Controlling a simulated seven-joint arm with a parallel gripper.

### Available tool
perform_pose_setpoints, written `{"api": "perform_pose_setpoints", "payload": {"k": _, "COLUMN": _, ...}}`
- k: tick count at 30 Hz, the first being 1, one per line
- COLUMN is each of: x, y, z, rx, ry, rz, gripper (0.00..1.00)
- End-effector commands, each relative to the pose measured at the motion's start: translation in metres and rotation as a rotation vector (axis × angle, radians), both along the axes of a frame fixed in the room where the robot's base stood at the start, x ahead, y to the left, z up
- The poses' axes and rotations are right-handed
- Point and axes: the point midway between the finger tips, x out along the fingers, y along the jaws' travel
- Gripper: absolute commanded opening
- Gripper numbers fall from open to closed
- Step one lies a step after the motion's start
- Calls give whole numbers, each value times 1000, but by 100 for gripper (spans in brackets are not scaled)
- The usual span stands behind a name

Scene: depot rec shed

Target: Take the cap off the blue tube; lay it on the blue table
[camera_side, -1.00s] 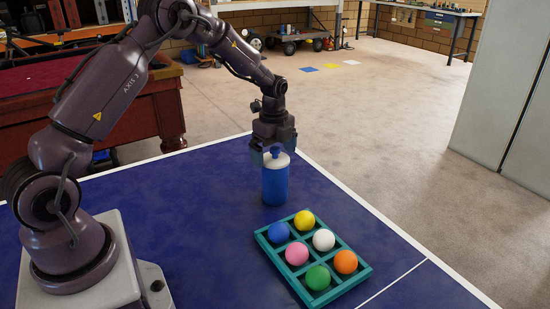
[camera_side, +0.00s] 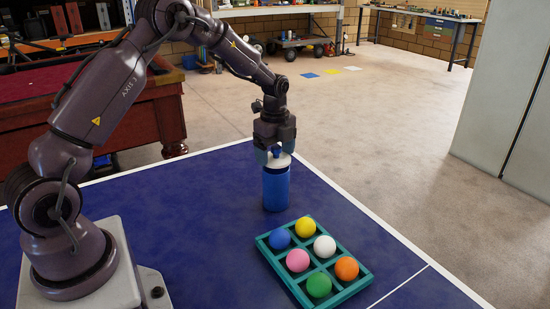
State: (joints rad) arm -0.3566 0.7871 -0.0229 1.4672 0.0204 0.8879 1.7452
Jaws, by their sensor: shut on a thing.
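The blue tube (camera_side: 276,190) stands upright on the blue table (camera_side: 190,200). Its white cap (camera_side: 283,161) with a blue knob is at the tube's top. My gripper (camera_side: 275,156) points straight down from above and is shut on the cap, with its fingers around the knob. The cap sits level, right over the tube's mouth. I cannot tell whether there is a gap between cap and tube.
A teal tray (camera_side: 330,293) with several coloured balls in its compartments lies just in front of the tube. The blue table is clear to the left of the tube and tray. The table's white-lined edge (camera_side: 375,217) runs close on the right.

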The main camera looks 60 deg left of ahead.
Motion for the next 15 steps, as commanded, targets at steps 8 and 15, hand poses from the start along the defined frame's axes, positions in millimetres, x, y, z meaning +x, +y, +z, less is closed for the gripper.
{"api": "perform_pose_setpoints", "payload": {"k": 8, "x": -35, "y": -12, "z": 58, "rx": 3, "ry": -6, "rz": 0, "gripper": 55}}
{"api": "perform_pose_setpoints", "payload": {"k": 15, "x": -87, "y": -31, "z": 91, "rx": 3, "ry": -4, "rz": 0, "gripper": 55}}
